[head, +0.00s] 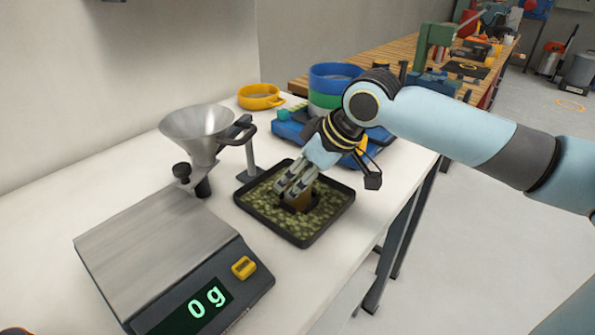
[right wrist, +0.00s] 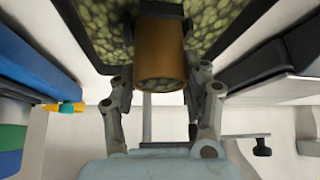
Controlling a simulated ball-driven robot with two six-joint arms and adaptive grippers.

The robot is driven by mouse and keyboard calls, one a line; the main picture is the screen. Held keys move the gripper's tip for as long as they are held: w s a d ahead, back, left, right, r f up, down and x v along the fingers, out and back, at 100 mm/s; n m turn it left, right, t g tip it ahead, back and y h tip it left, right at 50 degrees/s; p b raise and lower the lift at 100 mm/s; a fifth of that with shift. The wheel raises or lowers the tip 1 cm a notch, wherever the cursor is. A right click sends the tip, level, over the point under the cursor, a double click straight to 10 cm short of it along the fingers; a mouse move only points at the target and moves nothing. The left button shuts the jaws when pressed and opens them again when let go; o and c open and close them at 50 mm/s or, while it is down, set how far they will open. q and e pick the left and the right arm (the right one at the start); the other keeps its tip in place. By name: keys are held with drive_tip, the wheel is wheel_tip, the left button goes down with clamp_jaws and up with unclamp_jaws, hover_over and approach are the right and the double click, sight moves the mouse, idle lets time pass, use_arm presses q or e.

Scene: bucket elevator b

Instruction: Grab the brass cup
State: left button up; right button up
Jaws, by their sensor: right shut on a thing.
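The brass cup (right wrist: 161,52) shows in the right wrist view between the fingers of my right gripper, its mouth toward the camera and pale green pieces inside. It also shows in the head view (head: 299,202), low among the fingertips and partly hidden by them. My right gripper (head: 297,188) reaches down over a black tray (head: 337,216) of green pebble-like pieces and is shut on the cup. The gripper also shows in the right wrist view (right wrist: 160,85). The cup is at the tray's contents; whether it touches them I cannot tell. My left gripper is not in view.
A scale (head: 160,250) reading 0 g stands at front left. A metal funnel (head: 200,130) on a stand is behind it. A yellow sieve (head: 260,96) and stacked blue and green rings (head: 335,76) stand at the back. The table's right edge is close to the tray.

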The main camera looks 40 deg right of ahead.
drive_tip(key=shift+r, duration=0.6)
drive_tip(key=s+d+r+p, duration=0.7)
drive_tip(key=d+r+p, duration=0.2)
drive_tip(key=r+p, duration=0.1)
drive_tip(key=shift+s+p, duration=0.15)
drive_tip(key=shift+p, duration=0.2)
